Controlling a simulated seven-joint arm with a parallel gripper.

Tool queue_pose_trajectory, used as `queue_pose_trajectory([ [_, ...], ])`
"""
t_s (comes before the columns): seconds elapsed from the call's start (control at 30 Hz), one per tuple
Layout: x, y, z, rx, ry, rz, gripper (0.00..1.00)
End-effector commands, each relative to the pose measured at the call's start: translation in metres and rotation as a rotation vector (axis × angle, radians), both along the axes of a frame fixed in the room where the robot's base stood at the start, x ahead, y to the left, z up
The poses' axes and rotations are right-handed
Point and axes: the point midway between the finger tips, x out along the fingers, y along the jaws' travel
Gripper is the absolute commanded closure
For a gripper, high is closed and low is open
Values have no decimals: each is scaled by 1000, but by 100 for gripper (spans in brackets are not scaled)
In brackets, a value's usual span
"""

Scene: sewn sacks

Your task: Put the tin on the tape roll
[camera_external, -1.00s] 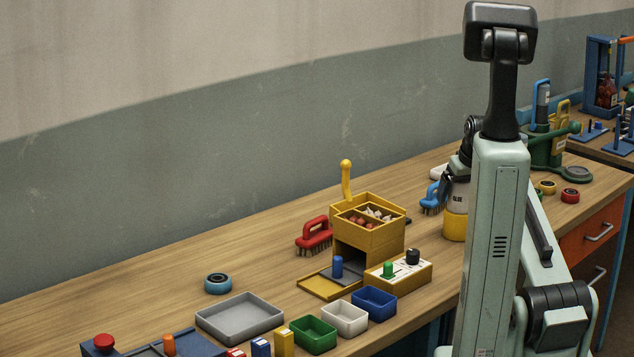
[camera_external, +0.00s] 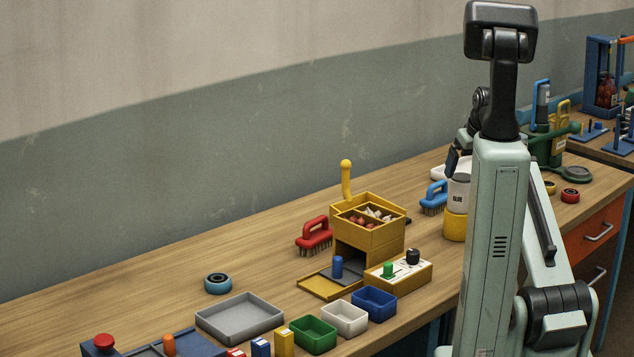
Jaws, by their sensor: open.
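A white tin (camera_external: 459,190) labelled GLUE stands upright on top of a yellow round body (camera_external: 454,227) beside my arm's column; I cannot tell whether that body is a separate thing or part of it. The column hides their right edges. My gripper (camera_external: 453,166) is open at the tin's upper left, its dark finger near the top edge; the rest is hidden behind my arm. A blue tape roll (camera_external: 218,283) lies flat on the table at left. Small yellow (camera_external: 549,187) and red (camera_external: 570,195) rolls lie at the right.
A blue brush (camera_external: 433,198) stands close left of the tin. A yellow box (camera_external: 368,225) with a tall handle, a red brush (camera_external: 314,235), a grey tray (camera_external: 240,318) and small coloured bins (camera_external: 345,318) occupy the middle and front. The table's back left is clear.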

Motion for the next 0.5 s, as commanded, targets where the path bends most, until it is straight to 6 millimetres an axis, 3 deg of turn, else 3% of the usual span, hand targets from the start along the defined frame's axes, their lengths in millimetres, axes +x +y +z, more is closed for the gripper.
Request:
queue_pose_trajectory([
  [0.2,-8,-3,23,1,-2,0,0],
  [0.5,-13,-5,35,0,0,0,0],
])
